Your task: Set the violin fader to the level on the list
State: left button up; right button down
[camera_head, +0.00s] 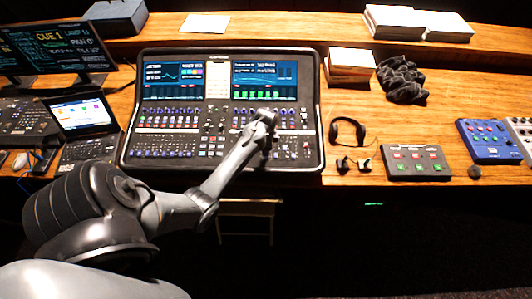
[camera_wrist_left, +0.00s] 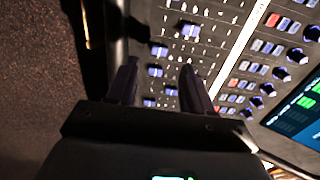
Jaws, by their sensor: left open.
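The mixing desk (camera_head: 312,140) stands at the middle of the table, with two lit screens and rows of knobs and faders. A cream sheet (camera_head: 217,80), likely the list, stands between the screens; its writing is too small to read. My left gripper (camera_head: 265,128) is over the right half of the desk's fader area. In the left wrist view the left gripper (camera_wrist_left: 158,70) is open, its fingers on either side of a blue fader cap (camera_wrist_left: 155,70). Contact cannot be told. More blue caps (camera_wrist_left: 190,31) show nearby. I cannot tell which fader is the violin's. The right gripper is not in view.
Headphones (camera_head: 347,131), a grey button box (camera_head: 415,162) and a blue box (camera_head: 490,142) lie right of the desk. A dark crumpled cloth (camera_head: 402,80) and stacked books (camera_head: 351,64) are behind. A laptop (camera_head: 82,115) and monitors (camera_head: 60,47) stand at left.

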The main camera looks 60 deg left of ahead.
pick_arm(q)
jog(key=f, duration=0.6)
jog(key=shift+w+a+f, duration=0.2)
jog(key=shift+a+f, duration=0.05)
grip_shut()
